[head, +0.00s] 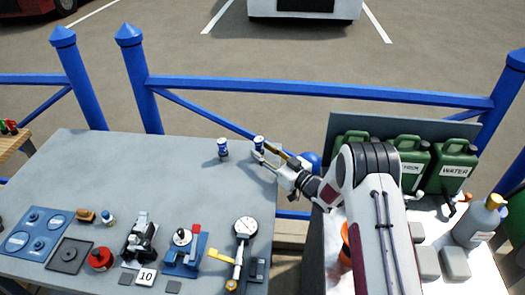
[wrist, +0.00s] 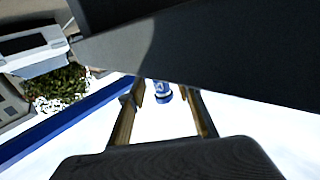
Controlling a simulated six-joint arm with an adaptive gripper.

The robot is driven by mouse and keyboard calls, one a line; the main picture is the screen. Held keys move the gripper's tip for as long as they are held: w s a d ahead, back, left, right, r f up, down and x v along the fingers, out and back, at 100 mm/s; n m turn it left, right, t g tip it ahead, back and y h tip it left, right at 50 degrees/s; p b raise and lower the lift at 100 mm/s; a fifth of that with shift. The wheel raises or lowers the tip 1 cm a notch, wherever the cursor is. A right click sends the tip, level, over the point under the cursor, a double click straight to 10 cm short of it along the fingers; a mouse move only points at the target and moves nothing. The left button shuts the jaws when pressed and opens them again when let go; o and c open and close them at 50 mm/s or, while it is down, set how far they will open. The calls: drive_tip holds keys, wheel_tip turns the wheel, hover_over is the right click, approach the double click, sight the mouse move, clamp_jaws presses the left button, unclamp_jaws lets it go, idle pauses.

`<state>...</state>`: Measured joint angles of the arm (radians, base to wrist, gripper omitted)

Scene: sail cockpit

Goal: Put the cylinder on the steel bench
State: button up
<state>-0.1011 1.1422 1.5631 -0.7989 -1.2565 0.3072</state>
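Two small blue-and-white cylinders stand upright on the grey bench top (head: 150,185) near its far right corner: a left one (head: 222,149) and a right one (head: 258,143). I cannot tell whether either is the task's cylinder. A larger grey gas cylinder (head: 478,222) with an orange-brown top stands on the white surface at the right. My gripper (head: 263,153) is open at the right blue-and-white cylinder. In the wrist view, a blue-and-white cylinder (wrist: 162,92) shows between the separated fingertips of my gripper (wrist: 165,95), with no clear contact.
Gauges, small fixtures and a dial indicator (head: 245,228) line the bench's front. Green jerrycans (head: 455,160) stand at the right behind my arm. A blue railing (head: 330,90) runs behind the bench. The bench's middle and far left are clear.

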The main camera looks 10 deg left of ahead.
sight(261, 149)
drive_tip(key=v, duration=0.3)
drive_tip(key=shift+s+d, duration=0.15)
drive_tip(key=shift+d, duration=0.15)
drive_tip(key=shift+s+d+r, duration=0.1)
drive_tip(key=shift+s+r, duration=0.1)
drive_tip(key=shift+r, duration=0.1)
wheel_tip(261, 149, up, 6)
drive_tip(key=shift+r, duration=0.2)
idle(0.6)
